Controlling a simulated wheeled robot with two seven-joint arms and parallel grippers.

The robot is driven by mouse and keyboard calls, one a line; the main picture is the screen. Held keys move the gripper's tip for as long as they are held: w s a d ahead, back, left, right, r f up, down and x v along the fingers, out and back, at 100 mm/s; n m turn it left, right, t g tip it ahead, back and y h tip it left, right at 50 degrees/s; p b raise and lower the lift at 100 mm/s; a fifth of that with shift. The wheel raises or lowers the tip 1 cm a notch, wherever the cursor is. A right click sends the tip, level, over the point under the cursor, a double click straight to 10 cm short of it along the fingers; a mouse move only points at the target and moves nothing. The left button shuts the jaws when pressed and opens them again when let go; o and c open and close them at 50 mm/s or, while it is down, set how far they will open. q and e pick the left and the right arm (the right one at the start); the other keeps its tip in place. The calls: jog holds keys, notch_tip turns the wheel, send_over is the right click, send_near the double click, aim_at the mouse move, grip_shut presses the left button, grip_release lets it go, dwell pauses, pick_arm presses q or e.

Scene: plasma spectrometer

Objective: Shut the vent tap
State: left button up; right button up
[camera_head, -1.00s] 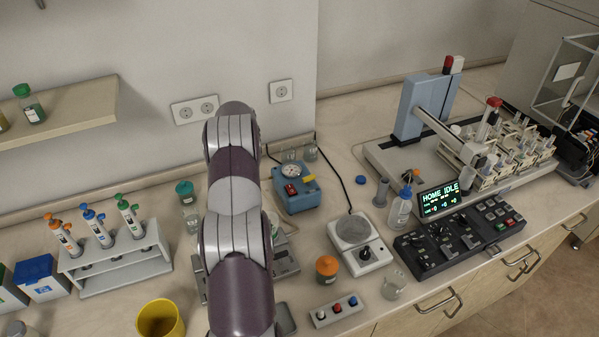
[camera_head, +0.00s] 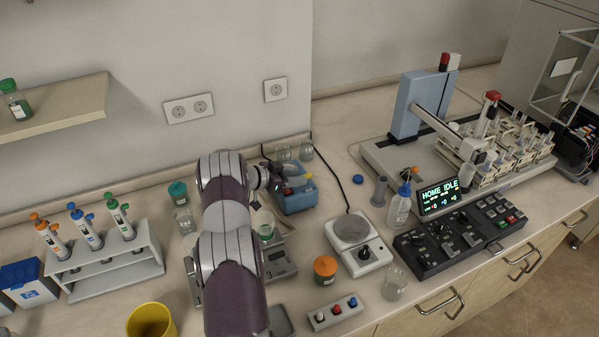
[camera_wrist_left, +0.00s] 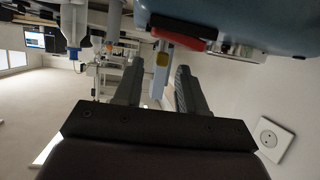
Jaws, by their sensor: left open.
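The blue pump box (camera_head: 298,200) stands on the bench in the head view. A yellow piece on its top, which looks like the vent tap (camera_head: 302,177), is partly visible to the right of my gripper. My left gripper (camera_head: 279,180) is at the box's upper left side and hides its gauge. The blue box (camera_wrist_left: 230,15) fills the top of that view. My right gripper is not in view.
A hotplate (camera_head: 349,248) and the sampler's control panel (camera_head: 460,232) stand to the right. Glass flasks (camera_head: 305,150) stand behind the box. A pipette rack (camera_head: 105,262) and a yellow cup (camera_head: 151,322) are at left. A wall socket (camera_head: 275,89) is behind.

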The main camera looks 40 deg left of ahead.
pick_arm(q)
jog(key=shift+x, duration=1.05)
grip_shut()
jog(key=b, duration=0.2)
jog(key=m+h+b, duration=0.1)
jog(key=b, duration=0.1)
jog(key=shift+w+a+f, duration=0.1)
jog(key=shift+a+f, duration=0.15)
jog(key=shift+f, duration=0.05)
jog(key=shift+r+g+h+b, duration=0.2)
jog(key=shift+g+h+b, duration=0.1)
jog(key=shift+d+r, duration=0.1)
jog(key=shift+r, duration=0.05)
grip_release()
